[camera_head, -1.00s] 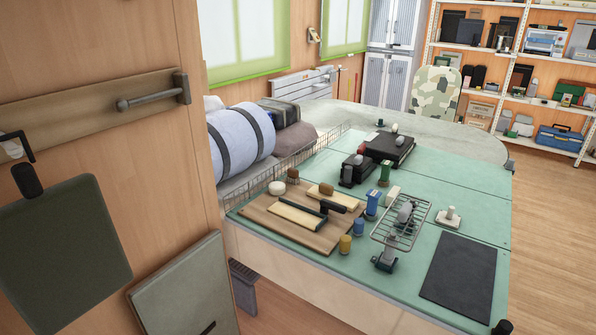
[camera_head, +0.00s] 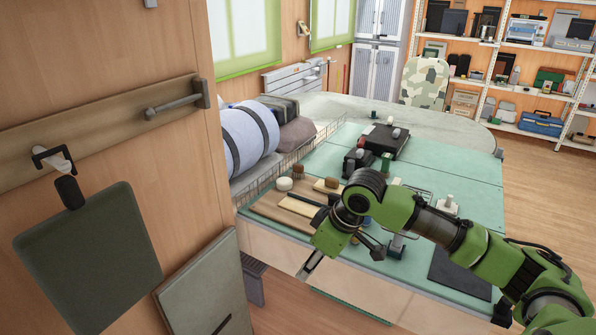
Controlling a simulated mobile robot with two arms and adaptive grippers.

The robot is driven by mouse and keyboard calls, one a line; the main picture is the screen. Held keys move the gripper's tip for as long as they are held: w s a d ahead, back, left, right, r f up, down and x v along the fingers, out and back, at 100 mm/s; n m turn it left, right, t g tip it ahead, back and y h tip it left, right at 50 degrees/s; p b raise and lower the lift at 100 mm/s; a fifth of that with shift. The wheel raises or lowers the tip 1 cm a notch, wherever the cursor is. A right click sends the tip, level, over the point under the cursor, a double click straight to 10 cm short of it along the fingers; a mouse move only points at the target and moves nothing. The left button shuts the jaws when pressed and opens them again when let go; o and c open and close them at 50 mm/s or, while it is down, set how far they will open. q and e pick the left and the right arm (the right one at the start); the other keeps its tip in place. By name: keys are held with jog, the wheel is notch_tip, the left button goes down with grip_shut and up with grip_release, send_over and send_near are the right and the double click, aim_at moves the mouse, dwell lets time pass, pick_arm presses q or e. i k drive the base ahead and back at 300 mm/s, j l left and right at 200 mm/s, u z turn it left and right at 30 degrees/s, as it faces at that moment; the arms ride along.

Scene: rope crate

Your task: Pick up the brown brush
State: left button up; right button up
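A small brown rounded piece (camera_head: 298,170) stands behind the wooden board (camera_head: 262,212) on the green table; it may be the brown brush, but its bristles are too small to make out. A tan block with a brown top (camera_head: 326,186) lies to its right and also looks like a brush. My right gripper (camera_head: 342,258) hangs at the table's front edge, fingers spread and empty, below and to the right of both. It and its green arm hide part of the board and the tools behind. My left gripper is not in view.
A white round piece (camera_head: 284,184) sits beside the brown one. A wire basket fence (camera_head: 290,160) borders the table on the left. Black boxes (camera_head: 386,139) stand farther back. A dark mat (camera_head: 462,272) lies at right. A wooden wall panel (camera_head: 120,50) fills the left side.

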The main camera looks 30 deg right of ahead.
aim_at(298, 173)
jog(key=i+l, duration=1.45)
jog(key=i, duration=0.3)
